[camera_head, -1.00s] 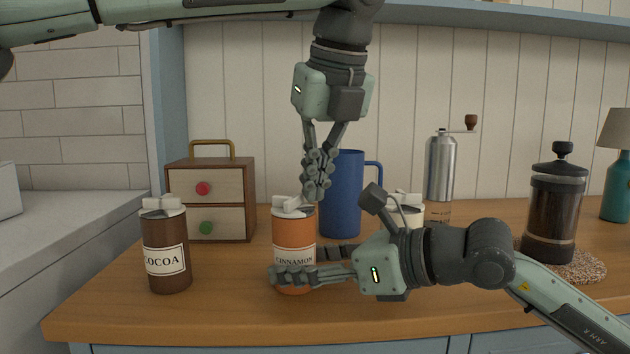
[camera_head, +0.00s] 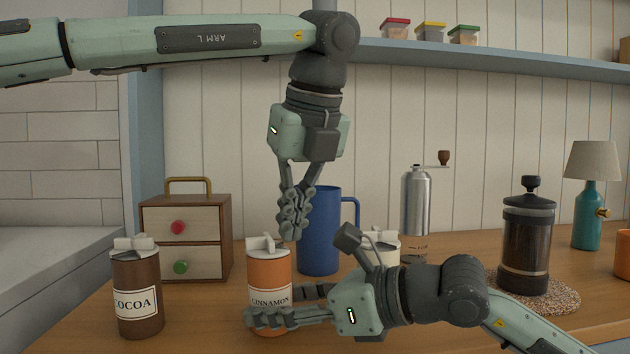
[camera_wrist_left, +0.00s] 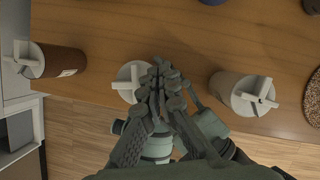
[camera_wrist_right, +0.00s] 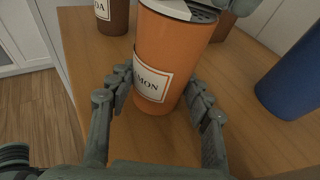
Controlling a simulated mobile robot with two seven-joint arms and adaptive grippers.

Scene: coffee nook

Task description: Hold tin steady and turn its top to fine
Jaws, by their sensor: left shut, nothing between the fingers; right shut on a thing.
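The orange cinnamon tin (camera_head: 270,275) stands upright on the counter, and its orange body fills the middle of the right wrist view (camera_wrist_right: 172,60). Its white top (camera_head: 268,244) carries a raised cross-shaped grip, seen from above in the left wrist view (camera_wrist_left: 127,82). My right gripper (camera_head: 268,308) is shut on the lower body of the tin, one finger on each side (camera_wrist_right: 163,100). My left gripper (camera_head: 292,232) points down with its fingers together and empty. Its tips are just above and to the right of the top; whether they touch it is unclear.
A brown cocoa tin (camera_head: 137,300) stands at left and a pale tin (camera_head: 385,242) behind my right wrist. A blue jug (camera_head: 318,240), small drawer box (camera_head: 190,230), grinder (camera_head: 415,205) and French press (camera_head: 525,245) stand around. The counter between cocoa and cinnamon is clear.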

